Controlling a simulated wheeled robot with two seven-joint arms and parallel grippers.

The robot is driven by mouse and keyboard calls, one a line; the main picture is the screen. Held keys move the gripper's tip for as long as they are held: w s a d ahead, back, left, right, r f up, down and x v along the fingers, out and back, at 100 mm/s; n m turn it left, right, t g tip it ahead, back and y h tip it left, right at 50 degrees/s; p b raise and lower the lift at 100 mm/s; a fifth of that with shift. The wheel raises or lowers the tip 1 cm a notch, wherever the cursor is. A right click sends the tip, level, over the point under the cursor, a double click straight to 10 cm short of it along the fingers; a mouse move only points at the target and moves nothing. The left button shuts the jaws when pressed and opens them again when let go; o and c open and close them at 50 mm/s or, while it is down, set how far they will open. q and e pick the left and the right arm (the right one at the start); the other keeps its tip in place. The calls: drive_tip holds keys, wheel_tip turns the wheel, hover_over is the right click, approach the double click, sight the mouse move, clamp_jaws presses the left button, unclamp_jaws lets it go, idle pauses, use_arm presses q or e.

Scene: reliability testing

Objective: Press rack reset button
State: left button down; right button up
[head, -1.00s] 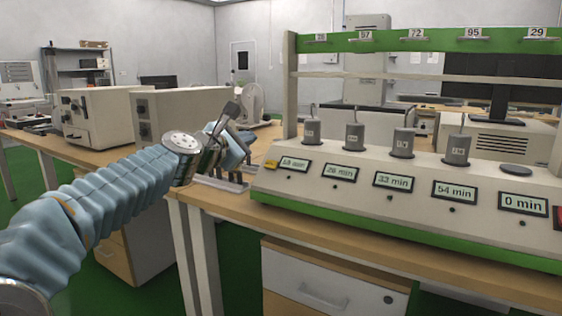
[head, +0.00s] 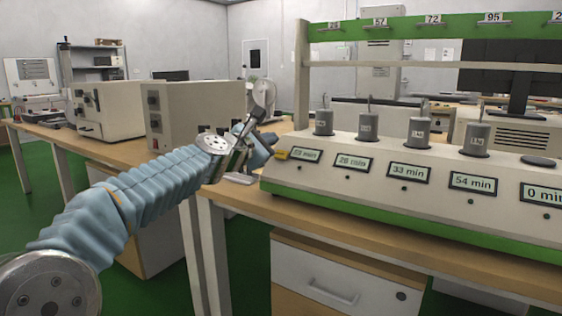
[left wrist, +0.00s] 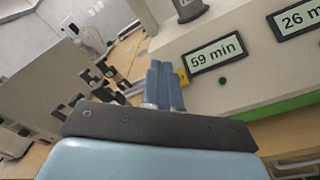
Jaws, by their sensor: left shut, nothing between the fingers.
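The rack (head: 400,205) is a long beige unit with green trim and a row of displays. Its leftmost display (left wrist: 215,53) reads 59 min in the left wrist view. A small dark green button (left wrist: 222,81) sits below that display. A yellow part (head: 282,154) is on the rack's left end; it also shows in the left wrist view (left wrist: 182,77). My left gripper (head: 268,142) is by this left end. Its blue fingers (left wrist: 162,72) are together and empty, beside the yellow part; I cannot tell whether they touch it. My right gripper is out of view.
Several grey cylinders (head: 420,132) stand on top of the rack. A green bar (head: 400,28) with number tags spans above. Beige instruments (head: 195,115) stand on the bench behind my left arm. The wooden bench edge (head: 330,232) and drawers (head: 330,285) are in front.

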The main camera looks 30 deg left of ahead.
use_arm(q)
drive_tip(key=shift+w+d+f+b, duration=0.1)
drive_tip(key=shift+w+f+b, duration=0.25)
drive_tip(key=shift+w+f, duration=0.7)
drive_tip(key=shift+f, duration=0.1)
idle(1.3)
drive_tip(key=shift+w+f, duration=0.25)
drive_tip(key=shift+w+f+b, duration=0.25)
drive_tip(key=shift+f+b, duration=0.05)
idle(0.9)
drive_tip(key=shift+r, duration=0.1)
drive_tip(key=shift+s+r+p, duration=0.35)
drive_tip(key=shift+s+r, duration=0.15)
drive_tip(key=shift+s, duration=0.05)
drive_tip(key=shift+r, duration=0.1)
drive_tip(key=s+r+p, duration=0.2)
drive_tip(key=s+r, duration=0.1)
drive_tip(key=shift+s+r, duration=0.15)
drive_tip(key=shift+r, duration=0.1)
idle(0.3)
